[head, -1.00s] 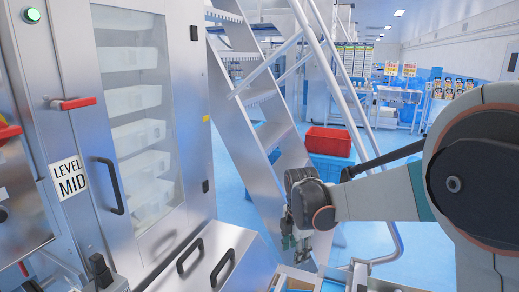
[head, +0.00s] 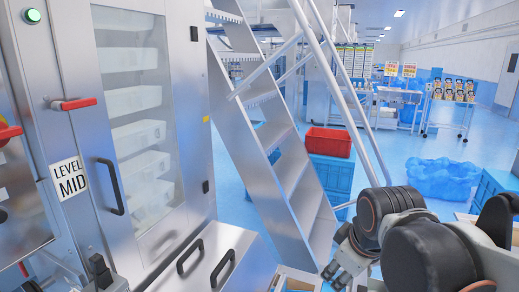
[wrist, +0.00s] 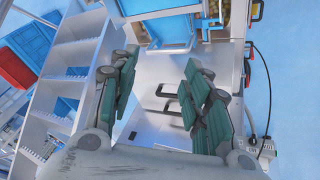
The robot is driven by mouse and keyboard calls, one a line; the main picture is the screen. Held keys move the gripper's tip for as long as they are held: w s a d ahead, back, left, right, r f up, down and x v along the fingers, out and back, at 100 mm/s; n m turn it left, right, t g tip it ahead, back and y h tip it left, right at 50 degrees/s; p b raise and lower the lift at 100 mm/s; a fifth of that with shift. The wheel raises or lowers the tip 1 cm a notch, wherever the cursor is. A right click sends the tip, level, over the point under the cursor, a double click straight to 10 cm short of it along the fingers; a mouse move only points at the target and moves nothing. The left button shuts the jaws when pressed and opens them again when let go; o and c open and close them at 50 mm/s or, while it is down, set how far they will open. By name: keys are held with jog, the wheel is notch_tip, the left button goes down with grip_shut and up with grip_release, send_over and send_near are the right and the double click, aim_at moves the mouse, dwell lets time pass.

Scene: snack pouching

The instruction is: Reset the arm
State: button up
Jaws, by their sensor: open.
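My gripper (head: 338,276) hangs at the lower right of the head view, to the right of the foot of the metal stairs. In the wrist view my gripper (wrist: 158,95) shows its two green-padded fingers spread apart. Nothing is between the fingers. Past them lies a metal surface with dark handles. My arm is bent low at the right of the head view.
A metal cabinet (head: 195,115) with a red handle (head: 72,103) and a "LEVEL MID" label stands at left. Metal stairs (head: 255,115) rise beside it. A red crate (head: 328,142) sits on blue crates (head: 332,177).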

jog(key=s+d+f+m+t, duration=0.1)
jog(key=s+d+m+t, duration=0.1)
jog(key=s+m, duration=0.6)
jog(key=shift+s+d+f, duration=0.15)
jog(key=shift+s+f, duration=0.2)
jog(key=shift+s, duration=0.15)
dwell(0.4)
jog(key=shift+c, duration=1.3)
jog(key=shift+d, duration=0.1)
